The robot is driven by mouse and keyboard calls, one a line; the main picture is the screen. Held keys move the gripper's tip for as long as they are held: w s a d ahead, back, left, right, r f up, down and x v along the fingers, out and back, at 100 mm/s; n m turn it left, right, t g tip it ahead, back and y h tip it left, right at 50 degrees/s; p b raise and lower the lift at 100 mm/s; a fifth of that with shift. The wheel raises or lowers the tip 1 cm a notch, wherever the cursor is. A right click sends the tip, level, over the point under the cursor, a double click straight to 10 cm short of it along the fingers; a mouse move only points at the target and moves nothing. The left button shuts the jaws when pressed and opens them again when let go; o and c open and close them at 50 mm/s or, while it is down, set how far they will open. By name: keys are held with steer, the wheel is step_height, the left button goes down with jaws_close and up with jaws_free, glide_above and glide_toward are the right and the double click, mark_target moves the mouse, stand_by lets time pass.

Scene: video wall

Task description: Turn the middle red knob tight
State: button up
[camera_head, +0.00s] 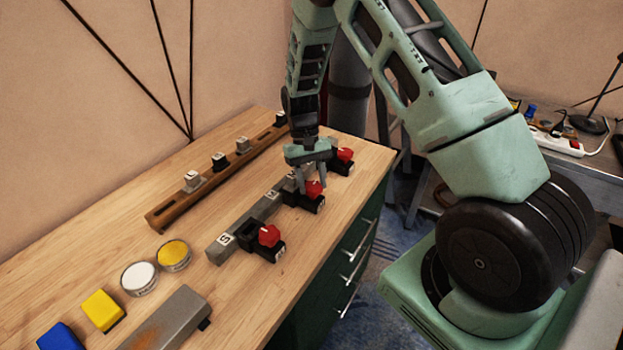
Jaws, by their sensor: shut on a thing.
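Three red knobs sit on black clamp blocks along a grey metal bar (236,232) on the wooden workbench (110,235). The middle red knob (315,190) is between the near red knob (269,235) and the far red knob (345,154). My gripper (312,188) points down over the middle knob, with its fingers around it, and is shut on it. The fingers and gripper body hide part of the knob and of the bar behind it. The near and far knobs are clear of the fingers.
A brown slotted rail (160,217) with several small blocks lies at the back. Yellow (102,310) and blue (60,338) blocks, white (139,278) and yellow (174,254) round tins, and a grey block (172,318) lie at the front left.

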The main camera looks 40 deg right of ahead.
steer(key=shift+d+m+t+y, duration=0.15)
steer(key=shift+m+t+y, duration=0.4)
steer(key=shift+m, duration=1.35)
steer(key=o, duration=1)
steer(key=shift+r, duration=0.1)
steer(key=b+v, duration=0.1)
steer(key=v, duration=1.6)
steer(key=shift+w+d+b, duration=0.25)
steer(key=shift+d+b, duration=0.05)
steer(key=shift+b, duration=0.1)
